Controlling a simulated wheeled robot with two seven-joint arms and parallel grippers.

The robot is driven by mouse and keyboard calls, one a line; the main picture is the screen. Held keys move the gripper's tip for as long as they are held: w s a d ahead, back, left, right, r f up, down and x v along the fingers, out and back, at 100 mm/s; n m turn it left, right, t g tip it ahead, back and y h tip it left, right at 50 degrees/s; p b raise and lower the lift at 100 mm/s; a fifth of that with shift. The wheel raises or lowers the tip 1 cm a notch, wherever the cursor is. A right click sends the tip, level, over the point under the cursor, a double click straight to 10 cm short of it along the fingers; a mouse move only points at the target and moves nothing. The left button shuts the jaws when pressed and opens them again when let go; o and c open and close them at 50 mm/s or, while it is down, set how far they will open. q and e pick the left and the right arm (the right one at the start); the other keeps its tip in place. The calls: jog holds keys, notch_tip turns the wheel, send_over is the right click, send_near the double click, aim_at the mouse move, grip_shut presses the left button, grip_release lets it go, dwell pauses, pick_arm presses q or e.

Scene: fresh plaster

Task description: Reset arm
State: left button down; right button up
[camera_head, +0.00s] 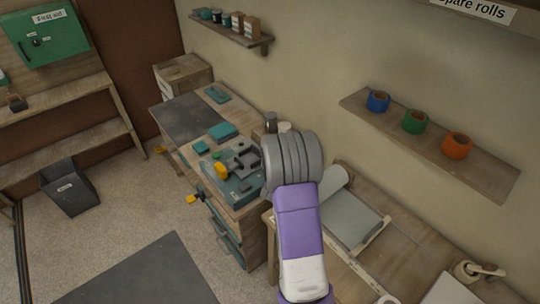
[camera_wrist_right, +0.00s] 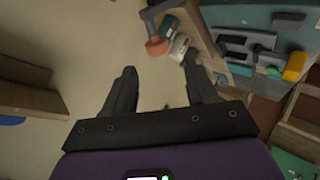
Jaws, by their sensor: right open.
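My right gripper (camera_wrist_right: 162,88) is open in the right wrist view. Its two dark fingers stand wide apart with nothing between them. In the head view a purple and white arm of mine with a grey ribbed joint comes up from the bottom middle. It covers part of the workbench (camera_head: 187,118), and I cannot make out its fingers there. My left gripper is in neither view.
The workbench carries teal, yellow and dark items. A right-hand table (camera_head: 400,248) holds a grey roll (camera_head: 345,210). A wall shelf (camera_head: 485,175) bears blue, green and orange rolls. A dark bin (camera_head: 68,190) stands on the left. Open floor (camera_head: 130,215) lies between.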

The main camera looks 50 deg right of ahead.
jog(key=shift+f, duration=0.1)
jog(key=w+a+f+n+y+b, duration=0.2)
jog(key=a+f+y+b, duration=0.5)
jog(key=a+f, duration=1.35)
jog(key=s+a+f+g+y+b, duration=0.1)
jog(key=s+a+f, duration=0.3)
jog(key=a, duration=0.4)
jog(key=s+a+f+g+y+b, duration=0.1)
jog(key=s+a+f+y+b, duration=0.2)
jog(key=a, duration=0.5)
jog(key=s+a+f+g+y+b, duration=0.1)
jog(key=s+a+f+y+b, duration=0.1)
jog(key=a+f, duration=0.4)
jog(key=s+a+y, duration=0.1)
jog(key=s+a, duration=0.1)
jog(key=a, duration=0.1)
jog(key=shift+s+g+y, duration=0.3)
jog(key=shift+c, duration=0.5)
